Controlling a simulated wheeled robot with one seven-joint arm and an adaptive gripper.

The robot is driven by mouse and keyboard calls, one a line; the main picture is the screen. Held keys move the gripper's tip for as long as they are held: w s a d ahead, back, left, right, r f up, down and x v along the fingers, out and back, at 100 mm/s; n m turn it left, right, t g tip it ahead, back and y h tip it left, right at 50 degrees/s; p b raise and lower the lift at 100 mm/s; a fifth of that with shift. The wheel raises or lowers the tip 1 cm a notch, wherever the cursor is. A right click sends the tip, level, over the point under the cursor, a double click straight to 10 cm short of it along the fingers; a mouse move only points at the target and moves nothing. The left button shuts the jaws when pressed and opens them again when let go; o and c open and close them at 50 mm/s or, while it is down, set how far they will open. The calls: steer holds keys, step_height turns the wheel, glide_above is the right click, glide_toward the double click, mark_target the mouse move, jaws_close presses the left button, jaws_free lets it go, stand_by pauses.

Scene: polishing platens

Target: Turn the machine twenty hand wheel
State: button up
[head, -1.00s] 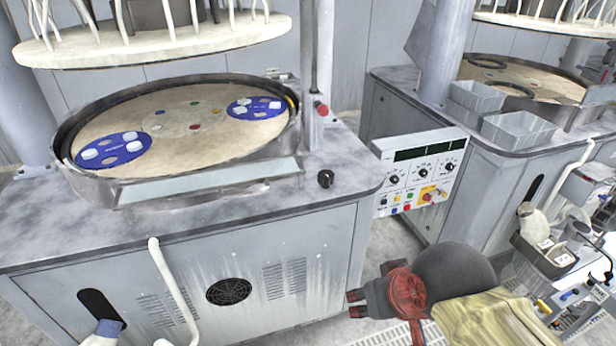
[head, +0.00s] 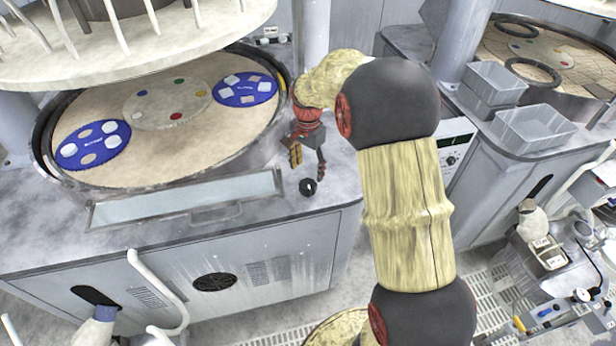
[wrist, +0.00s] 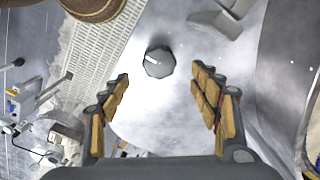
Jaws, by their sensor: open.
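A small black round knob (head: 308,187), the likeliest hand wheel, stands on the grey machine's top near its front right corner. It has a white mark on its face. In the wrist view the knob (wrist: 159,61) lies ahead of the fingertips, roughly centred between them. My gripper (head: 308,164) hangs above the knob with its fingers pointing down; in the wrist view the gripper (wrist: 160,80) is open, with nothing between its fingers. The knob appears apart from both fingers. I see no machine number.
The round platen (head: 175,155) with blue carriers lies left of my gripper, under a raised white disc (head: 130,45). A control panel (head: 455,142) stands right, partly behind my arm. Grey bins (head: 535,128) sit on the neighbouring machine. The deck around the knob is mostly bare.

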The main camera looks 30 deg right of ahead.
mark_target(308, 183)
step_height(308, 183, down, 8)
steer(key=shift+r+b, duration=0.1)
steer(key=shift+b, duration=0.35)
steer(key=c, duration=0.3)
steer(key=c, duration=0.8)
steer(key=shift+c, duration=0.3)
